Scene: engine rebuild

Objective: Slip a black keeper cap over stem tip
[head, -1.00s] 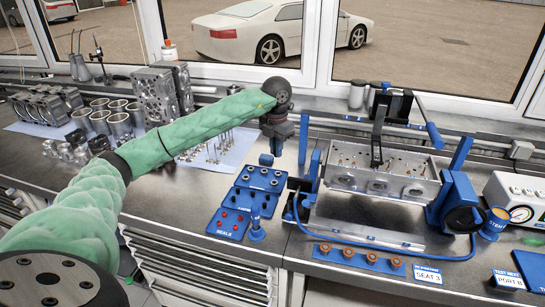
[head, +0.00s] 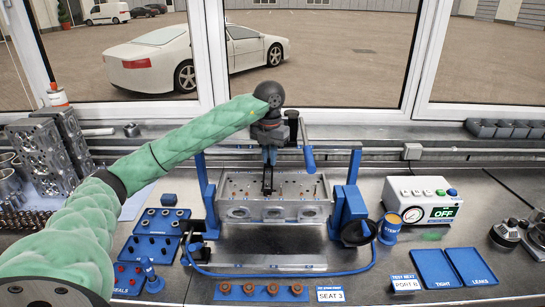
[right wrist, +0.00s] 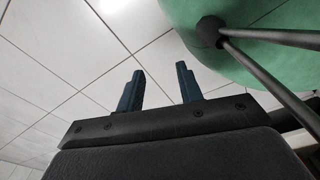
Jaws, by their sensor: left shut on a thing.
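My left gripper (head: 269,156) points down over the grey cylinder head (head: 272,211) in its blue stand, near the head's back middle. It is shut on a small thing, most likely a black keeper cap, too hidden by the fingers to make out. A black upright bracket (head: 268,182) stands right below the fingers; I cannot tell whether they touch. Small stem tips and orange-brown spots dot the head's top. Several dark small parts lie on the blue tray (head: 150,239) at left.
Blue uprights (head: 354,184) flank the head, with a black round knob (head: 357,232) at right. A blue hose (head: 280,273) curves in front. A rack of brown parts (head: 262,291) lies at the front edge. A white tester (head: 422,202) and two blue trays (head: 455,268) stand right.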

